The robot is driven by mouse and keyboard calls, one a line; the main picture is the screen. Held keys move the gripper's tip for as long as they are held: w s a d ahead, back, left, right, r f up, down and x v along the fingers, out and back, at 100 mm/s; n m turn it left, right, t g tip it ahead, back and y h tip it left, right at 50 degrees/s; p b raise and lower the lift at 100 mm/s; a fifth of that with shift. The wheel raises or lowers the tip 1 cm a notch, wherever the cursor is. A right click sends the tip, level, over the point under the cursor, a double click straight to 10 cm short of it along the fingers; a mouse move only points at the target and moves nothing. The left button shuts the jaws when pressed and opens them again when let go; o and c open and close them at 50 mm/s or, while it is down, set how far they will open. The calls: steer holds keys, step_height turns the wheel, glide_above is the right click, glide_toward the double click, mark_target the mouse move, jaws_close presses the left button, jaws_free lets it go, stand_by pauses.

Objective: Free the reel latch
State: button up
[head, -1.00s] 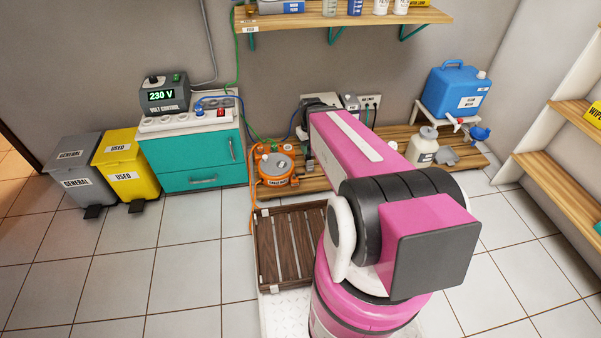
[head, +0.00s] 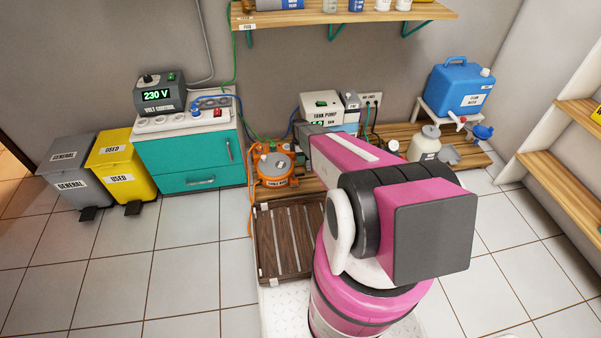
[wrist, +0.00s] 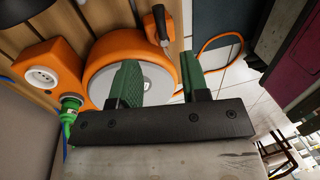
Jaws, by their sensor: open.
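The orange cable reel (head: 273,175) stands on the low wooden platform beside the teal cabinet. In the wrist view the reel (wrist: 99,60) shows its round orange body and grey disc, with a socket box (wrist: 42,80) on its left. A dark lever with a metal base, probably the latch (wrist: 161,24), sticks out at the reel's upper rim. My gripper (wrist: 160,82) is open and empty, its two green fingers apart. The left finger overlaps the disc and the right one lies past the rim. The lever is beyond the fingertips. Contact cannot be told.
A green plug (wrist: 70,105) sits in the socket box. An orange cable (wrist: 222,42) loops beside the reel. The tank pump (head: 321,105) stands behind my arm. A dark slatted crate (head: 262,245) lies in front of the reel.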

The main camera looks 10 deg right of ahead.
steer(key=f, duration=0.3)
steer(key=s+f, duration=0.1)
steer(key=f, duration=0.5)
steer(key=shift+s+f, duration=0.15)
steer(key=shift+s, duration=0.25)
steer(key=shift+c, duration=0.3)
jaws_close()
